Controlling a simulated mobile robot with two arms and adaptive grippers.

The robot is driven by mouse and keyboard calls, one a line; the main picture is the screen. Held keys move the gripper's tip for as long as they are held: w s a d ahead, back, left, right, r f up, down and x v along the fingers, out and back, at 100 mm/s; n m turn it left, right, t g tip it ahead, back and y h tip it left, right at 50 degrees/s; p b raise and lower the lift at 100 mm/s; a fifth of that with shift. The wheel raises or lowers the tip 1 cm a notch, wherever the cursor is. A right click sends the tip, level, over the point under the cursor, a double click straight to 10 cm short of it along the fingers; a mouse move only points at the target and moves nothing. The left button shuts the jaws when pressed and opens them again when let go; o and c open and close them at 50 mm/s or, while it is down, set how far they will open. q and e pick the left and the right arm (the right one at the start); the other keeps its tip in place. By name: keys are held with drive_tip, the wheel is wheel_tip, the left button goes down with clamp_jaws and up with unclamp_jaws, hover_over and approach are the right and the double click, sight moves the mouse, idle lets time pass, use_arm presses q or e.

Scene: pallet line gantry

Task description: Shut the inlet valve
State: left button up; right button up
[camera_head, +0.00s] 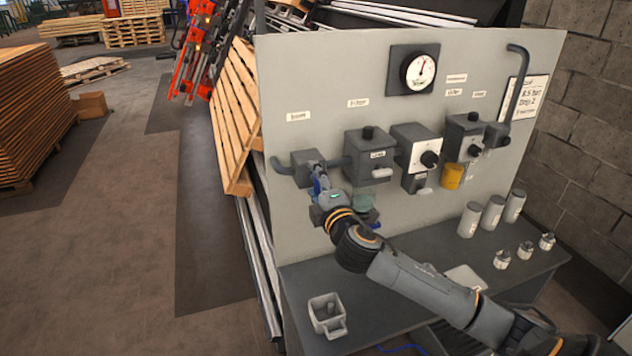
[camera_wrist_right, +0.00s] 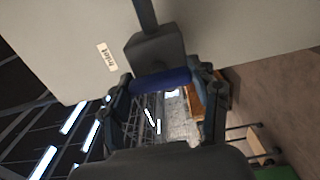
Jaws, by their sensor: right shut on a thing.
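The inlet valve (camera_head: 303,165) is a dark grey block at the left end of the pipe line on the grey panel. It also shows in the right wrist view (camera_wrist_right: 155,48), beside a white label reading "inlet" (camera_wrist_right: 106,57). Its blue handle (camera_wrist_right: 165,77) lies between the two fingers of my right gripper (camera_wrist_right: 163,84). In the head view my right gripper (camera_head: 318,182) is at the valve's front, shut on the handle, and partly hides it. My left gripper is not in view.
A round gauge (camera_head: 420,70) sits high on the panel (camera_head: 320,75). Several units follow along the pipe to the right, one with a yellow bowl (camera_head: 453,176). A grey bin (camera_head: 327,314) and several canisters stand on the bench (camera_head: 400,262). Wooden pallets (camera_head: 236,105) lean at left.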

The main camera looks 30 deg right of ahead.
drive_tip(key=o, duration=1.2)
drive_tip(key=shift+c, duration=0.2)
drive_tip(key=shift+s, duration=0.1)
drive_tip(key=v, duration=1.1)
drive_tip(key=shift+s, duration=0.4)
drive_tip(key=shift+f, duration=0.15)
